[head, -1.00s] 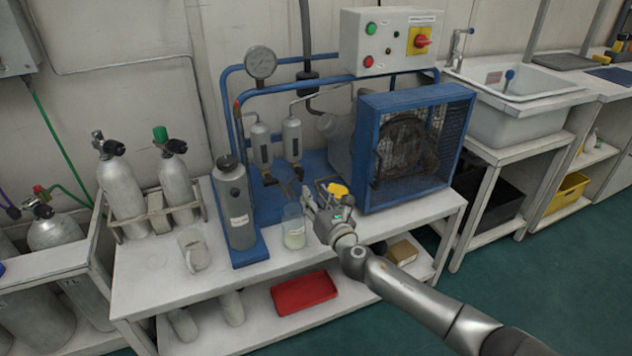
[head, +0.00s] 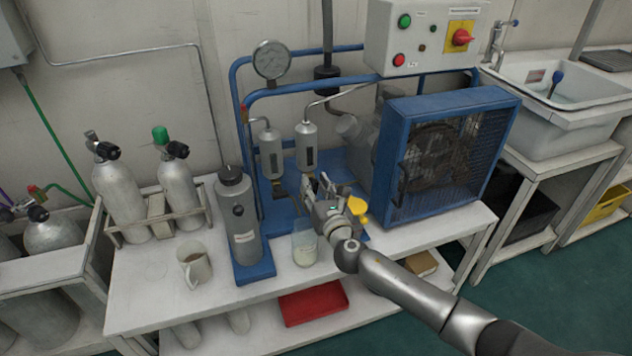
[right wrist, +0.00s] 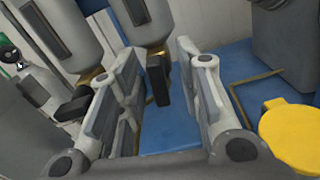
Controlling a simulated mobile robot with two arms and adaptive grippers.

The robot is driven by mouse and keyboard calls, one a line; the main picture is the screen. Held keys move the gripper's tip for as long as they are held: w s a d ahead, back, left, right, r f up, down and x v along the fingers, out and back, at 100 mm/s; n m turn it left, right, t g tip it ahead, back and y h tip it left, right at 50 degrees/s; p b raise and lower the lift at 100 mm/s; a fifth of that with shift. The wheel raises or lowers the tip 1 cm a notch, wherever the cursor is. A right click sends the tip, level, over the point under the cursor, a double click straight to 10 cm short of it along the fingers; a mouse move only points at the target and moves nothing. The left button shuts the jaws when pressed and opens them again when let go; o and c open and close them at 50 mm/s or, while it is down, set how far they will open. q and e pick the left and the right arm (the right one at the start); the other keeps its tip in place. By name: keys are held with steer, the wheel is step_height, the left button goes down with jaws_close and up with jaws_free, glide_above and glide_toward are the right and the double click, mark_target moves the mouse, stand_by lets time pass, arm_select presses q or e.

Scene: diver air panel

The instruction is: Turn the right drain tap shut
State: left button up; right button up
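The right drain tap shows in the right wrist view as a black lever (right wrist: 158,82) under the brass end of the right grey filter cylinder (right wrist: 146,18). My right gripper (right wrist: 163,92) is open, its two fingers on either side of the lever, with gaps showing. In the head view, my right gripper (head: 318,188) is just below the right cylinder (head: 306,146) and hides that tap. The left tap's black lever (right wrist: 76,106) is outside the fingers, left of them. My left gripper is not in view.
A clear jar (head: 305,246) with pale contents stands below my right gripper. A grey canister (head: 238,215) and a mug (head: 195,265) stand to the left. The caged blue compressor (head: 440,150) is close on the right. A pressure gauge (head: 271,60) is above.

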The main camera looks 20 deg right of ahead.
steer(key=shift+s, duration=0.1)
jaws_close()
